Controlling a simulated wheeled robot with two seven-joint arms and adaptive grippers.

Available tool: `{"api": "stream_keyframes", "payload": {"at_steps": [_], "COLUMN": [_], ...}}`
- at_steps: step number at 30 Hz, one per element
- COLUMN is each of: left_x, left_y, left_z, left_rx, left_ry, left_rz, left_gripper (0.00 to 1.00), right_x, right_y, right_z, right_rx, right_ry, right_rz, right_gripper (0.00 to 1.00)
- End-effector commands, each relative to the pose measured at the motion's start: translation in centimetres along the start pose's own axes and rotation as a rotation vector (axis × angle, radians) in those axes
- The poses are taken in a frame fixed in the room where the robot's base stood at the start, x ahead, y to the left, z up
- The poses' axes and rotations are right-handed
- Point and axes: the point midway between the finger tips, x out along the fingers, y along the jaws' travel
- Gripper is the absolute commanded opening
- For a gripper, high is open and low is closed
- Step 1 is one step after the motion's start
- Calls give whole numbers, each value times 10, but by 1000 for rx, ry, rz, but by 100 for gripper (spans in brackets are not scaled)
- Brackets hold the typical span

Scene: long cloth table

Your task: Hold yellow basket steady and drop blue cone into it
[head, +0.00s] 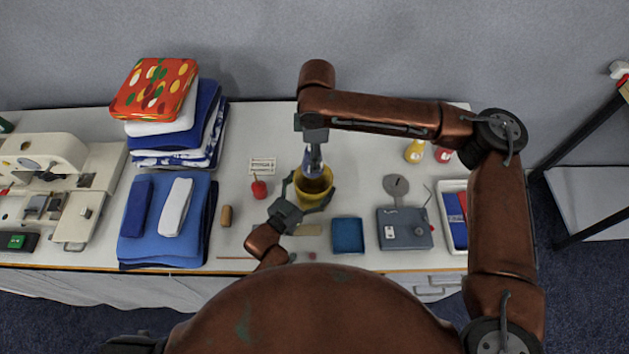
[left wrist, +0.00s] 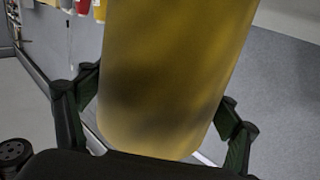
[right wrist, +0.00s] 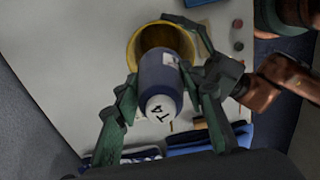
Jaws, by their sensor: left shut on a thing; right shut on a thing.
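The yellow basket (head: 319,198) stands near the middle of the table, in front of me. My left gripper (head: 309,188) is shut on it, with its fingers around both sides. The basket's yellow wall (left wrist: 175,70) fills the left wrist view between the fingers. My right gripper (right wrist: 160,84) is shut on the blue cone (right wrist: 158,72), whose white end marked "T4" faces the wrist camera. In the head view the blue cone (head: 313,160) hangs just over the basket opening. The right wrist view shows the basket rim (right wrist: 134,48) behind the cone. How far the cone reaches inside is unclear.
Folded towels (head: 165,215) and a white sewing machine (head: 45,165) are at left. A red object (head: 259,188) and a brown spool (head: 226,215) lie left of the basket. A blue tray (head: 347,236), a grey box (head: 404,229) and bottles (head: 415,151) are to its right.

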Motion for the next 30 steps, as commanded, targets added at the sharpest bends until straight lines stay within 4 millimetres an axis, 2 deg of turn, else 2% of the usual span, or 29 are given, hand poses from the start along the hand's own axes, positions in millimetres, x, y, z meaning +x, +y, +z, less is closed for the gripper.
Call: {"api": "stream_keyframes", "payload": {"at_steps": [21,30], "left_x": [0,0], "left_y": [0,0], "left_z": [0,0], "left_rx": [0,0], "left_ry": [0,-1], "left_rz": [0,0], "left_gripper": [59,59], "right_x": [48,61], "right_y": [0,0], "right_z": [1,1], "right_rx": [0,0], "right_ry": [0,0], "right_rz": [-1,0], "right_gripper": [8,8]}}
